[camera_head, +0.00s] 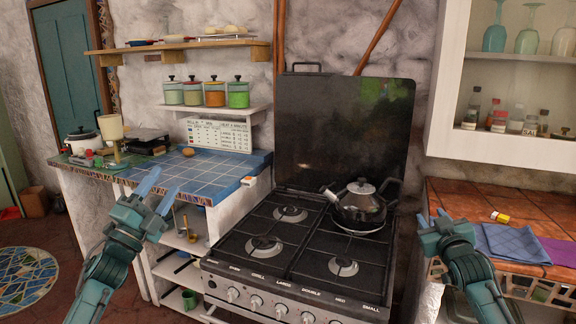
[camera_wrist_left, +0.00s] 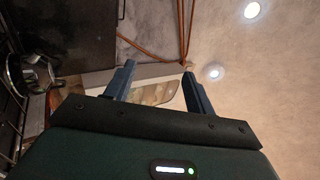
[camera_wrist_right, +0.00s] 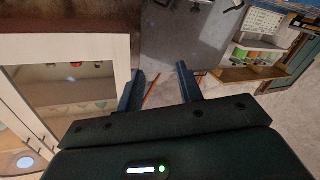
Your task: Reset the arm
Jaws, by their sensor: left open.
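My left gripper (camera_head: 152,190) is raised in front of the blue-tiled counter, at the left of the head view. Its two fingers are apart with nothing between them, as the left wrist view (camera_wrist_left: 160,88) also shows. My right gripper (camera_head: 432,218) is raised in front of the right counter, beside the stove. Its fingers are apart and empty, which also shows in the right wrist view (camera_wrist_right: 160,88). Neither gripper touches any object that I can see.
The stove (camera_head: 270,254) stands between my grippers, with a black kettle (camera_head: 361,208) on its back right burner. The blue-tiled counter (camera_head: 222,172) is at left. At right, a folded blue cloth (camera_head: 512,243) lies on the counter below a white wall cabinet (camera_head: 490,150).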

